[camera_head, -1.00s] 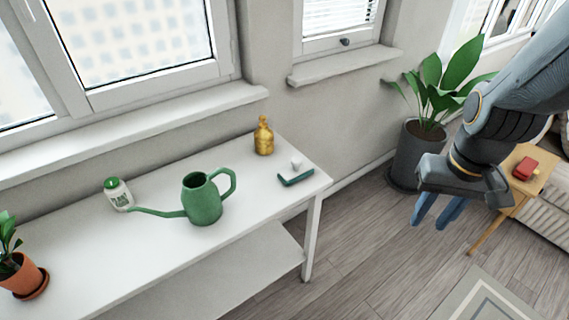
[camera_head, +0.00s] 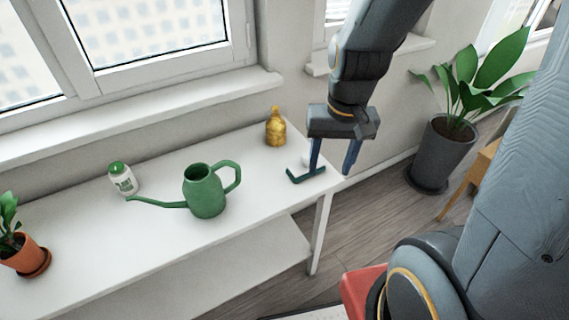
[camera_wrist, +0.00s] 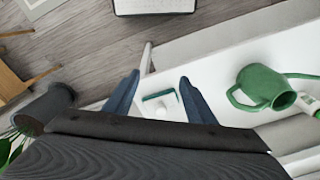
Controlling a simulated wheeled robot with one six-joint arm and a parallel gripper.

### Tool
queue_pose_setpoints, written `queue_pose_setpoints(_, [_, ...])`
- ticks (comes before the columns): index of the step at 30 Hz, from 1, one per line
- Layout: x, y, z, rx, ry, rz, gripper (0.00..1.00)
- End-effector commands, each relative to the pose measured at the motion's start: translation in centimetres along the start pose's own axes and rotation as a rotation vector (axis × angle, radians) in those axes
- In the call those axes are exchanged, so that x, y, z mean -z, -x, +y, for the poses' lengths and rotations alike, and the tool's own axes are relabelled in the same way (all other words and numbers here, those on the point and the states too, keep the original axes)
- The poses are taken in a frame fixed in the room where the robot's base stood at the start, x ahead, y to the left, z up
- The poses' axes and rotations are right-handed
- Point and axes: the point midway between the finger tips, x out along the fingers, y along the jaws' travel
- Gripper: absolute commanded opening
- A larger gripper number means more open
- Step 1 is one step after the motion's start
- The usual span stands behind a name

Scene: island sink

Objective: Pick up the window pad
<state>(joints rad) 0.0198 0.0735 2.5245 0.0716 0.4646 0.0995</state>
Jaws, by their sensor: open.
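The window pad (camera_head: 306,174) appears to be the small dark green bar-shaped item with a white part, lying at the right end of the white table. In the wrist view the pad (camera_wrist: 158,95) shows as a green bar with a white round knob, between my fingers in the picture. My gripper (camera_head: 333,163) is open and empty, with blue fingers pointing down over that end of the table. One finger hides part of the pad in the head view. In the wrist view the fingertips (camera_wrist: 159,80) straddle it; the remaining height is hard to judge.
On the white table (camera_head: 110,245) stand a gold bottle (camera_head: 275,130) behind the pad, a green watering can (camera_head: 205,192), a white bottle with green cap (camera_head: 123,180) and a potted plant (camera_head: 30,257). A large potted plant (camera_head: 442,150) stands on the floor at right.

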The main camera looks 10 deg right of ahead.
Motion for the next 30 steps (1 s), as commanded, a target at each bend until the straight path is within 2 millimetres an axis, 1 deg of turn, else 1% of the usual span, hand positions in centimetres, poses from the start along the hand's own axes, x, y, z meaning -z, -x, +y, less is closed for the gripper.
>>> queue_pose_setpoints(5, [4.8, -2.1, -0.4, 0.092, -0.631, -0.067, 0.50])
queue_pose_setpoints(6, [6.1, -2.7, -0.5, 0.116, -0.796, -0.087, 0.50])
queue_pose_setpoints(8, [8.0, -3.6, -0.6, 0.149, -1.032, -0.121, 0.50])
queue_pose_setpoints(9, [9.3, -4.1, -0.6, 0.170, -1.179, -0.145, 0.50])
queue_pose_setpoints(12, [12.1, -5.3, -0.5, 0.215, -1.493, -0.201, 0.50])
queue_pose_setpoints(15, [14.0, -6.2, -0.3, 0.245, -1.708, -0.249, 0.50])
queue_pose_setpoints(18, [15.1, -6.7, -0.2, 0.261, -1.822, -0.276, 0.50])
queue_pose_setpoints(20, [15.3, -7.2, -0.3, 0.265, -1.851, -0.284, 0.50])
queue_pose_setpoints(27, [15.3, -9.4, -1.0, 0.265, -1.856, -0.284, 0.50])
queue_pose_setpoints(30, [14.9, -10.4, -1.3, 0.263, -1.855, -0.285, 0.50])
